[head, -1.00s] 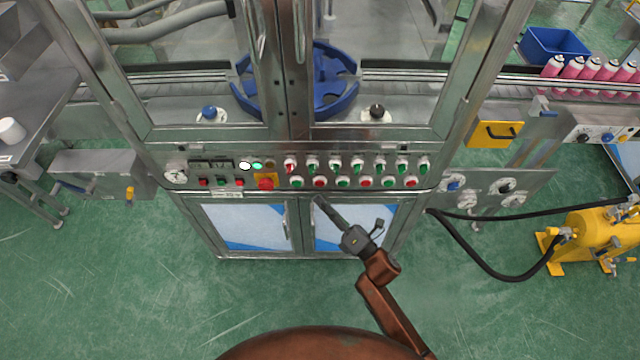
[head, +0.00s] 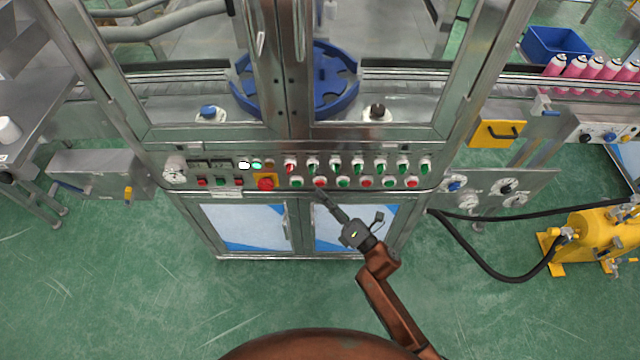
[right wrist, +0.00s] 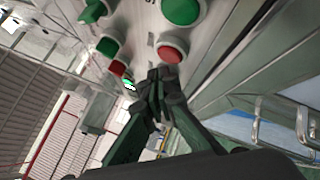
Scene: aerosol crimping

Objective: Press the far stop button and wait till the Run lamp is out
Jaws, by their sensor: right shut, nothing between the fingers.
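The control panel (head: 228,192) spans the front of the steel machine. Its lower row alternates green and red buttons, including a left red one (head: 319,183), a middle red one (head: 365,183) and a far-right red one (head: 411,183). A white lamp (head: 244,166) and a green lamp (head: 257,166) look lit; their labels are unreadable. My right gripper (head: 320,194) is shut and empty, just below the left red button. In the right wrist view its fingertips (right wrist: 158,78) are close to a red button (right wrist: 170,50); contact cannot be told. My left gripper is out of view.
A red knob on a yellow plate (head: 265,183) sits left of the button row. Cabinet doors (head: 245,226) are below the panel. A yellow pump (head: 597,235) with black hoses stands on the right. Pink cans (head: 577,68) stand on the conveyor.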

